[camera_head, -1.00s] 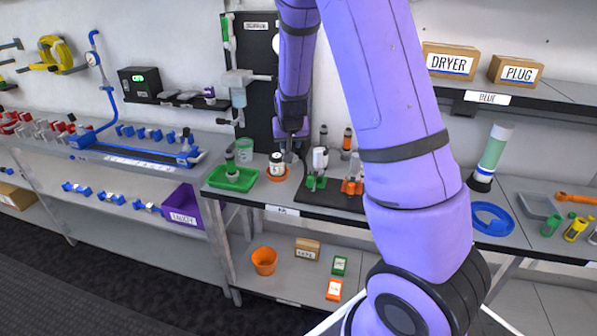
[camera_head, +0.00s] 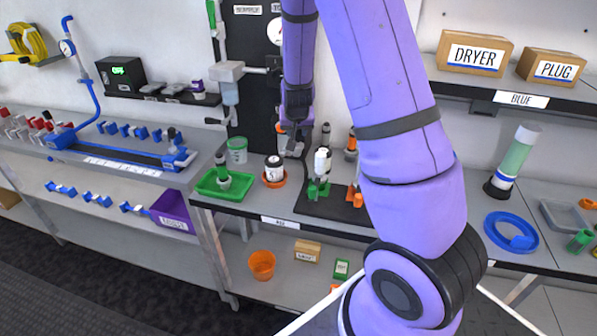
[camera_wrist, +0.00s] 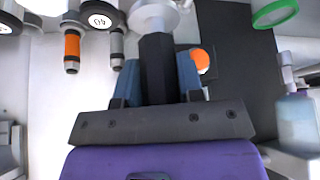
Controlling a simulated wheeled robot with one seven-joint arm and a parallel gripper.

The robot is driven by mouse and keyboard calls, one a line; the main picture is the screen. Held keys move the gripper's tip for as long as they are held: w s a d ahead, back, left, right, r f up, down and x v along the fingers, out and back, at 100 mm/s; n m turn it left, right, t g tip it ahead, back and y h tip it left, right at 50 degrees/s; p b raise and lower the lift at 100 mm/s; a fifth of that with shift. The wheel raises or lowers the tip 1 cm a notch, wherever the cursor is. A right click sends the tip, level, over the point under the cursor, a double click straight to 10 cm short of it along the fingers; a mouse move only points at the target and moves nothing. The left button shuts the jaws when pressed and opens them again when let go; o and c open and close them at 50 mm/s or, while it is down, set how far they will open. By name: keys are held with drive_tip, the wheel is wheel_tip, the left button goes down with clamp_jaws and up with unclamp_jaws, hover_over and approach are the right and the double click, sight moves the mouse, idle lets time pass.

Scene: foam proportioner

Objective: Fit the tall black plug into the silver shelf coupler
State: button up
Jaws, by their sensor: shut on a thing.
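My gripper (camera_wrist: 158,72) has its two blue fingers shut on the tall black plug (camera_wrist: 157,58), which points away from the wrist. A pale silvery round piece (camera_wrist: 154,14) shows at the plug's far end; I cannot tell whether it belongs to the plug or is the silver shelf coupler. In the head view my gripper (camera_head: 292,142) hangs in front of the dark back panel, above the rear of the bench. The plug is too small to make out there. I cannot single out the silver coupler in the head view.
A grey dispenser (camera_head: 228,72) is mounted left. My arm hides some bench.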

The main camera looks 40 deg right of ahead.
drive_tip(key=shift+w+d+f, duration=0.1)
drive_tip(key=shift+f, duration=0.35)
wheel_tip(320, 180, down, 10)
drive_tip(key=shift+r, duration=0.1)
drive_tip(key=o, duration=1)
drive_tip(key=shift+f, duration=0.2)
drive_tip(key=shift+c, duration=0.2)
drive_tip(key=shift+r, duration=0.1)
